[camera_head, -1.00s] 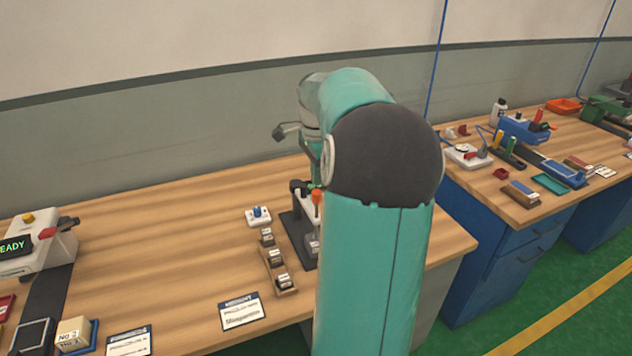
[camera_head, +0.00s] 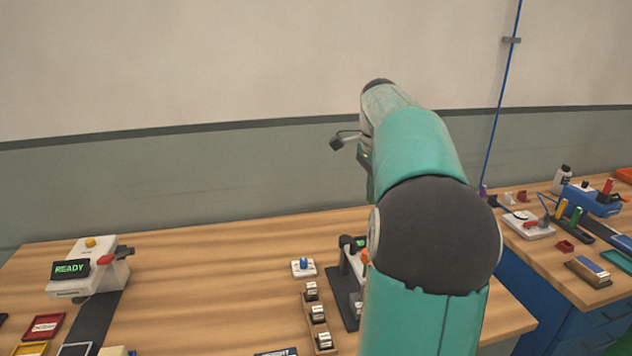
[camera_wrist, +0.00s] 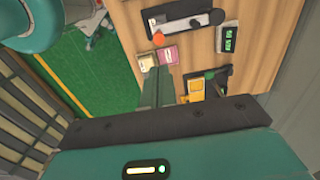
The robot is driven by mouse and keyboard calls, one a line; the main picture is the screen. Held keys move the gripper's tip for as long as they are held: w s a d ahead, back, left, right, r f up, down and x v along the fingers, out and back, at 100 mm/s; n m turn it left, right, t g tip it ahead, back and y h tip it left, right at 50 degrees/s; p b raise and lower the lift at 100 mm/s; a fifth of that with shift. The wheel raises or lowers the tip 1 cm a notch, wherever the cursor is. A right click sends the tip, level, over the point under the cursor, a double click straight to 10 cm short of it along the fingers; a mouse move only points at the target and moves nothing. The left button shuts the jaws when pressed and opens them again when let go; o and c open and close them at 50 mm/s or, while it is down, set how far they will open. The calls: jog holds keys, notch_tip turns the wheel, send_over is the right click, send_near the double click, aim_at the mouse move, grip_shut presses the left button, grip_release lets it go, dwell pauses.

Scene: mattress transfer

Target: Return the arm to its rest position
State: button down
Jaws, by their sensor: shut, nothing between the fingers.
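My arm (camera_head: 430,225) rises teal and dark grey in the head view, bent at a dark joint, with its far part reaching up and away in front of the wall. My gripper (camera_wrist: 157,72) shows in the wrist view as narrow greenish fingers close together beyond the dark bar of my wrist. It is shut and holds nothing that I can see. In the head view the fingers are hidden behind my arm.
A wooden workbench (camera_head: 200,270) carries a device reading READY (camera_head: 90,268), a white switch box (camera_head: 303,267) and a rack of small blocks (camera_head: 318,318). A second bench (camera_head: 570,255) stands at right. The wall behind my raised arm is bare.

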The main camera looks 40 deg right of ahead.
jog(key=shift+a, duration=0.15)
jog(key=w+a+n+t+h, duration=0.1)
jog(key=w+a+n+h, duration=0.15)
jog(key=a+n, duration=1.35)
jog(key=s+a+f+n+t+y, duration=0.1)
jog(key=s+a+f+n, duration=0.1)
jog(key=a, duration=0.6)
jog(key=s+a+f+n+t, duration=0.2)
jog(key=s+a+f+n, duration=0.1)
jog(key=a, duration=0.5)
jog(key=s+a+f+n+t+y, duration=0.1)
jog(key=s+a+f+n, duration=0.2)
jog(key=a, duration=0.6)
jog(key=shift+s+f+y, duration=0.35)
jog(key=shift+s+f, duration=0.15)
jog(key=shift+s, duration=0.5)
jog(key=shift+d, duration=0.1)
